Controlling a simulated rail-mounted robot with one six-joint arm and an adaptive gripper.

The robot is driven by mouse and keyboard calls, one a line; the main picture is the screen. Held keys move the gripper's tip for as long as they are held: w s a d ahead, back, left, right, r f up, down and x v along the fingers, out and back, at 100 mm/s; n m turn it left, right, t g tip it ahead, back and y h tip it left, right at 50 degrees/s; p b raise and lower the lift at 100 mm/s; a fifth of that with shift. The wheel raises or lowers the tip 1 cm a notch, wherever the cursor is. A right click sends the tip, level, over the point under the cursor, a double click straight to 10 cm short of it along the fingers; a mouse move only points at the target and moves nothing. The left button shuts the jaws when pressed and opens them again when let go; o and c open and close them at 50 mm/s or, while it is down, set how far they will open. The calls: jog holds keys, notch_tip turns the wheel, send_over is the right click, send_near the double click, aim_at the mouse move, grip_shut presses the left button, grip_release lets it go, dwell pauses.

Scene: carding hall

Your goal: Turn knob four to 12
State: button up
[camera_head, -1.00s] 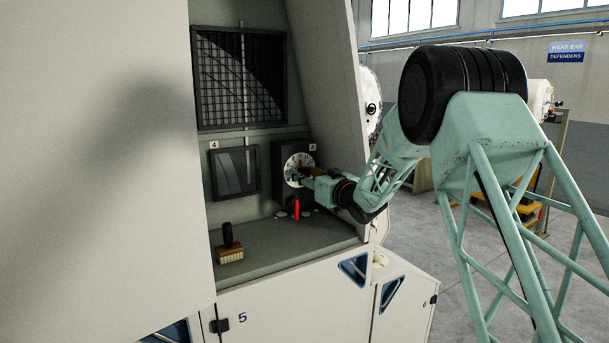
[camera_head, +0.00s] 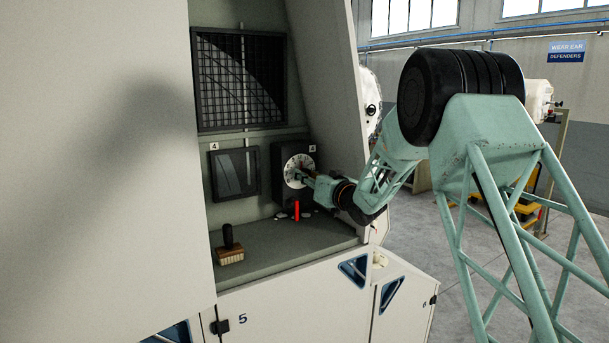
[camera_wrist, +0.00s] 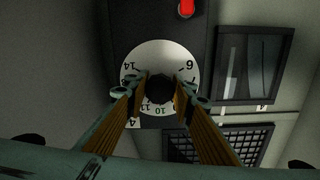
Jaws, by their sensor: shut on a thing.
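Knob four is a dark round knob (camera_wrist: 160,87) in the middle of a white numbered dial (camera_head: 298,162), on a black box (camera_head: 280,161) with a 4 label above it. My gripper (camera_head: 306,178) reaches in from the right. In the wrist view its two fingers (camera_wrist: 160,94) are on either side of the knob, shut on it. That view is upside down; 14, 10 and 6 read on the dial. The knob's pointer cannot be made out, so its setting cannot be told.
A small dark screen (camera_head: 234,174), also labelled 4, is left of the box. A red upright piece (camera_head: 297,211) is below the dial. A wooden brush (camera_head: 230,248) stands on the shelf (camera_head: 280,243). A mesh window (camera_head: 240,80) is above. The cabinet side wall is close on the right.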

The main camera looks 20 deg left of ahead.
jog(key=m+p, duration=0.2)
jog(key=m, duration=0.3)
jog(key=shift+r, duration=0.1)
jog(key=shift+m+p, duration=1.1)
jog(key=shift+m, duration=1.4)
jog(key=o, duration=0.9)
jog(key=shift+a, duration=0.1)
jog(key=shift+s, duration=0.1)
jog(key=shift+v, duration=6.05)
